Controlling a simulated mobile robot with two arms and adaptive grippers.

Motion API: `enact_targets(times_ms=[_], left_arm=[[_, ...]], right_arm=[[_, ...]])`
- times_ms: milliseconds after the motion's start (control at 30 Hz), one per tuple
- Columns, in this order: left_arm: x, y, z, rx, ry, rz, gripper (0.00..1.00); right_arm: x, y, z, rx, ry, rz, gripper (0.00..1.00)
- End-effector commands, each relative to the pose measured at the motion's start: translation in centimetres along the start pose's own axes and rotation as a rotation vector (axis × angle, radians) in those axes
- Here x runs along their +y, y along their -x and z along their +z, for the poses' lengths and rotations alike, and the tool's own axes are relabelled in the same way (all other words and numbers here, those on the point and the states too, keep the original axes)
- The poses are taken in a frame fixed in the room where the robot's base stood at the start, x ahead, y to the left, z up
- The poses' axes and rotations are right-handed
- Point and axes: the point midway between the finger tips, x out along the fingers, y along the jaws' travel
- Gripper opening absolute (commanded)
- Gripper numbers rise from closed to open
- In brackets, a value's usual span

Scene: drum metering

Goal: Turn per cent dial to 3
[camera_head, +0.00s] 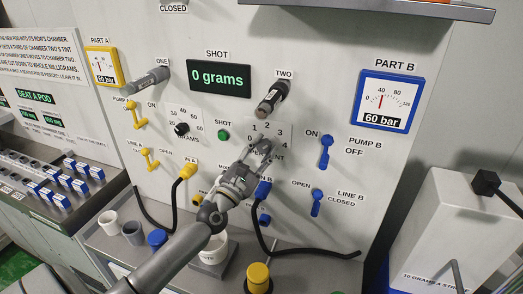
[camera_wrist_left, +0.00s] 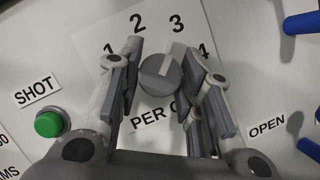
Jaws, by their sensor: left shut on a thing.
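The per cent dial (camera_wrist_left: 160,82) is a round grey knob on a pale plate marked with numbers, 1 to 4 showing in the left wrist view. A light pointer mark on its face points up and slightly right, roughly toward the 3. My left gripper (camera_head: 262,150) reaches the plate from the front; in the left wrist view its fingers (camera_wrist_left: 163,85) stand on either side of the dial, shut on it. In the head view the gripper hides most of the dial. My right gripper is not in view.
A green shot button (camera_head: 224,135) is left of the plate. Blue pump B (camera_head: 326,152) and line B (camera_head: 317,203) levers are to the right. The handle marked TWO (camera_head: 272,97) juts out above. A cable with a blue plug (camera_head: 263,190) hangs below.

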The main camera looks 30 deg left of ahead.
Motion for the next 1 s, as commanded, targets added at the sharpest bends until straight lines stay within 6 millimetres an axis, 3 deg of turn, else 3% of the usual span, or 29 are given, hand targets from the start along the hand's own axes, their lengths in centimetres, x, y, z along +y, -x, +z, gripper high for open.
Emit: enact_targets(times_ms=[367, 400, 567, 1000], left_arm=[[-0.03, 0.02, -0.02, 0.000, -0.004, -0.003, 0.10], [-0.03, 0.02, -0.02, 0.000, -0.004, -0.003, 0.36], [-0.03, 0.02, -0.01, 0.000, -0.004, -0.002, 0.55], [-0.05, 0.77, -0.07, 0.001, -0.006, -0.004, 0.55]], right_arm=[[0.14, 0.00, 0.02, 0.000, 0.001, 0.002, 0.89], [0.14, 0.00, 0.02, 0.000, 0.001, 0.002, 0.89], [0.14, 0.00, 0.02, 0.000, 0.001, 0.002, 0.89], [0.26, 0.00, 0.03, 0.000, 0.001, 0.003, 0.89]])
